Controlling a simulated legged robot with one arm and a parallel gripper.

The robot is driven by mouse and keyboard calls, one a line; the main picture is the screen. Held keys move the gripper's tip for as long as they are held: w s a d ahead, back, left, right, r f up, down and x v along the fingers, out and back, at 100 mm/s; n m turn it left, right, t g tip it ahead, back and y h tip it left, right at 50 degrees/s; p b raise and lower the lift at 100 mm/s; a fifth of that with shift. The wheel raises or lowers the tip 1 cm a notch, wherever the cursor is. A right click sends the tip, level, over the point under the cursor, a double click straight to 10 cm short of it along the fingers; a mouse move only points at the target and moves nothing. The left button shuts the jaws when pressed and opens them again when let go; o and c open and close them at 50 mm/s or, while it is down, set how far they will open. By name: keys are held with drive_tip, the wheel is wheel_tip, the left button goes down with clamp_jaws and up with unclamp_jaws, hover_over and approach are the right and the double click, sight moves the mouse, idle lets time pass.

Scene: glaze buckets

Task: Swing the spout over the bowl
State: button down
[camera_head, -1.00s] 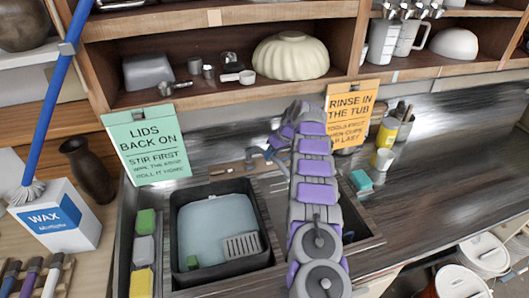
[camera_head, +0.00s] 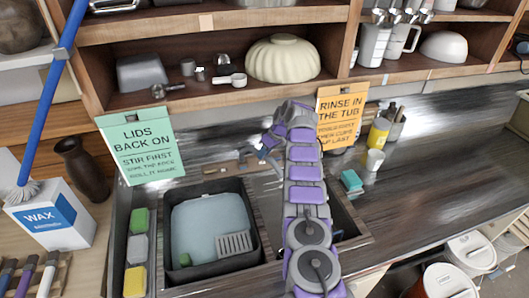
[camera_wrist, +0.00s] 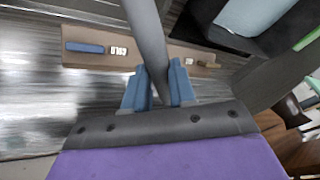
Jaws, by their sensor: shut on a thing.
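The spout (camera_wrist: 148,35) is a grey round tube running up through the wrist view. My gripper (camera_wrist: 160,88) has its blue fingers on both sides of it, shut on it. A wooden strip (camera_wrist: 135,58) with a blue mark and a "COLD" label lies behind the spout. In the head view my gripper (camera_head: 264,152) is at the back of the sink, and the spout is mostly hidden there. The left sink bowl holds a dark tub (camera_head: 254,240) with pale blue water, left of my arm. The right bowl (camera_head: 345,222) is largely covered by my arm.
A green sign (camera_head: 140,146) and an orange sign (camera_head: 341,116) stand behind the sink. A teal sponge (camera_head: 351,181), a white cup (camera_head: 374,160) and a yellow bottle (camera_head: 379,131) stand to the right. Sponges (camera_head: 137,249) line the left edge. The right counter is mostly clear.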

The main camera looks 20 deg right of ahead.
drive_tip(key=shift+w+r, duration=0.2)
drive_tip(key=shift+r, duration=0.05)
drive_tip(key=c, duration=1)
unclamp_jaws()
drive_tip(key=shift+w+f, duration=0.1)
drive_tip(key=shift+f, duration=0.1)
drive_tip(key=shift+o, duration=0.4)
drive_tip(key=shift+b, duration=0.3)
